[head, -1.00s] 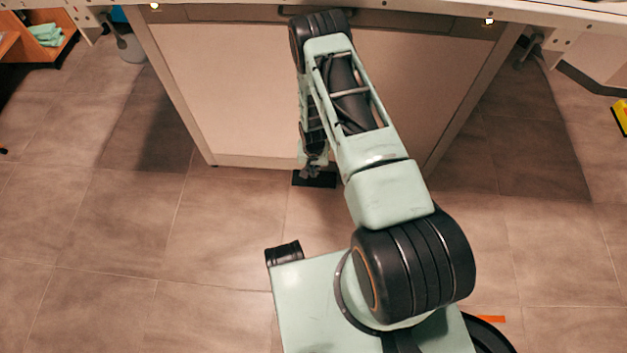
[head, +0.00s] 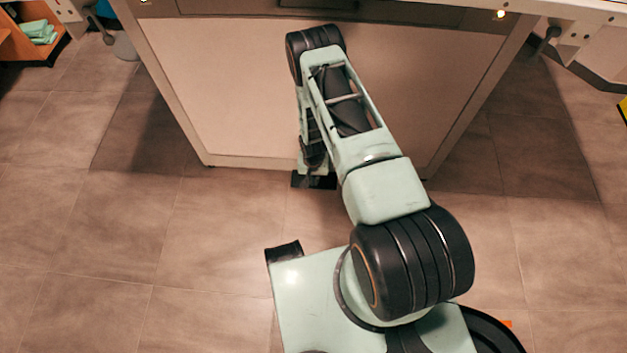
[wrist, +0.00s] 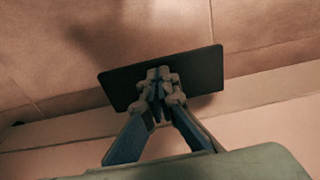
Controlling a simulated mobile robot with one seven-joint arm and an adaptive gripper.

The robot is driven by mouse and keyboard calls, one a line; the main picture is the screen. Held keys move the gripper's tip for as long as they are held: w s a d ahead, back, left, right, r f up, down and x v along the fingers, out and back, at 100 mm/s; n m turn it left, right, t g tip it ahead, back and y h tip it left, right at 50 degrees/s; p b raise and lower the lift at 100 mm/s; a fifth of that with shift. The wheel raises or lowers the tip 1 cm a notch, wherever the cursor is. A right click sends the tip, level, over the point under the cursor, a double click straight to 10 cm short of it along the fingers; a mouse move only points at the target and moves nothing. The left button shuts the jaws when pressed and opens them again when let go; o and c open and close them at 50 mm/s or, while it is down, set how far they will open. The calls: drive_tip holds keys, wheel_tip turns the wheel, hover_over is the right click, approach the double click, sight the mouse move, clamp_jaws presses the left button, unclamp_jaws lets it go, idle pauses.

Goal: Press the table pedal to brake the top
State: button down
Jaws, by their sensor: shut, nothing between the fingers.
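The table pedal (head: 327,183) is a flat black plate low at the foot of the table's front panel, partly hidden behind my arm in the head view. In the wrist view the pedal (wrist: 202,72) is a dark rectangle just off the panel's base. My gripper (wrist: 159,100) is shut and empty, with its fingertips over the middle of the pedal. I cannot tell whether they touch it. In the head view the gripper (head: 312,178) points down at the pedal, mostly hidden by my arm. The table (head: 235,90) has a pale front panel under its top.
The tiled floor (head: 120,220) is clear on both sides of my base. An orange shelf with green cloths (head: 38,32) stands at the far left. A yellow object (head: 622,110) lies at the right edge. The table top's edge (head: 560,8) overhangs above my arm.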

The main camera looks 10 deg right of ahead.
drive_tip(key=shift+f, duration=0.1)
drive_tip(key=shift+f, duration=1.8)
drive_tip(key=s, duration=0.1)
drive_tip(key=s+p, duration=0.1)
drive_tip(key=s+a+r, duration=0.1)
drive_tip(key=shift+s+p, duration=0.1)
drive_tip(key=shift+p, duration=0.3)
drive_tip(key=shift+r, duration=0.1)
wheel_tip(320, 180, up, 7)
drive_tip(key=shift+s+r, duration=0.15)
drive_tip(key=shift+s, duration=0.2)
drive_tip(key=shift+a, duration=0.1)
